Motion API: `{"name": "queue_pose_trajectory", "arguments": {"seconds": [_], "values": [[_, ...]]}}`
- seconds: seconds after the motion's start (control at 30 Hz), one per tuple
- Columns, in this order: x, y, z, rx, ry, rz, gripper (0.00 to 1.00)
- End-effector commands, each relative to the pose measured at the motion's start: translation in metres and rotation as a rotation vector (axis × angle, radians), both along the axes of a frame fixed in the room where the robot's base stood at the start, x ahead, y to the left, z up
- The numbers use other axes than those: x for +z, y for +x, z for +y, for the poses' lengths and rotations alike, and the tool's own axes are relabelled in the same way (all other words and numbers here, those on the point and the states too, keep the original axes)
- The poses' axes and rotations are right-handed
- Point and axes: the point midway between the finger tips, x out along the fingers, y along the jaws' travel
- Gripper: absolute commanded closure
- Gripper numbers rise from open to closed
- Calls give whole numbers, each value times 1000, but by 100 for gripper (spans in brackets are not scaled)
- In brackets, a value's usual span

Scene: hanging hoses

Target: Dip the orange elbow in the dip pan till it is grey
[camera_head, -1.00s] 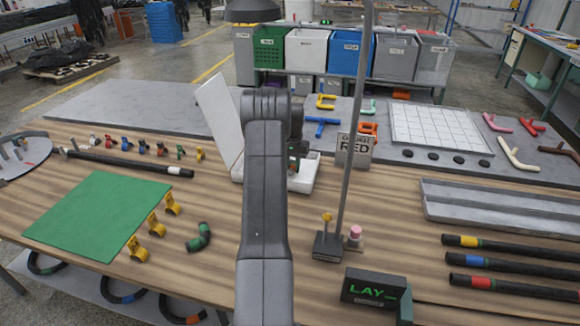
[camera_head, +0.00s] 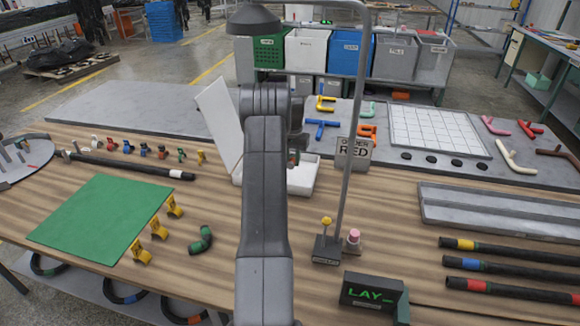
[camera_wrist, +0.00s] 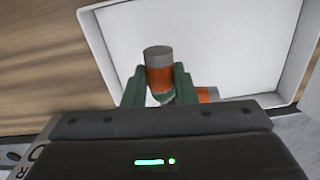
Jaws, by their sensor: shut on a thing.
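My gripper (camera_wrist: 160,88) has green fingers, shut on the orange elbow (camera_wrist: 159,80) in the wrist view. The elbow's upright leg has a grey end and an orange band below it. Its other leg points right, with orange and a grey end showing beyond the right finger. The elbow is over the white dip pan (camera_wrist: 220,45); I cannot tell whether it touches the pan's floor. In the head view the pan (camera_head: 303,182) stands on the table with a white panel raised behind its left side. My arm hides most of the gripper and elbow there.
A green mat (camera_head: 98,220), yellow clips and a green elbow (camera_head: 202,240) lie to the left. Dark hoses (camera_head: 500,265) and a grey tray (camera_head: 500,210) lie to the right.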

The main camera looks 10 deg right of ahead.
Motion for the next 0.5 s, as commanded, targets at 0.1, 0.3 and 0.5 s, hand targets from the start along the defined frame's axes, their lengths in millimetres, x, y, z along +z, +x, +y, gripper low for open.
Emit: {"name": "queue_pose_trajectory", "arguments": {"seconds": [0.1, 0.3, 0.5], "values": [[16, 0, 0, 0, 0, 0, 98], [36, 0, 0, 0, 0, 0, 98], [56, 0, 0, 0, 0, 0, 98]]}}
